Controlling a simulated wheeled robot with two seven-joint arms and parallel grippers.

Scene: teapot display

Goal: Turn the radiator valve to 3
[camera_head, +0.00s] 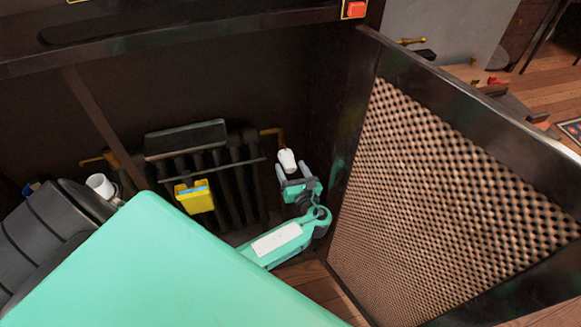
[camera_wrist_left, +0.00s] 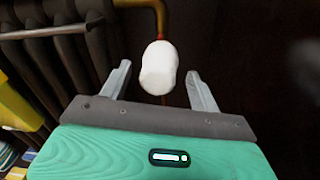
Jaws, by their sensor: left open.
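The white radiator valve knob (camera_head: 288,161) is at the right end of the dark radiator (camera_head: 232,178), below a brass pipe. In the left wrist view the knob (camera_wrist_left: 159,68) lies between the two finger lines of my left gripper (camera_wrist_left: 155,85), with a gap on both sides. My left gripper (camera_head: 293,172) is open just below the knob in the head view. No number marks on the knob can be made out. My right gripper is not in view.
A yellow box (camera_head: 195,197) hangs on the radiator front. An open door with a woven lattice panel (camera_head: 440,200) stands close to the right of my left gripper. A white cylindrical item (camera_head: 101,186) is at the radiator's left. Dark cabinet walls enclose the radiator.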

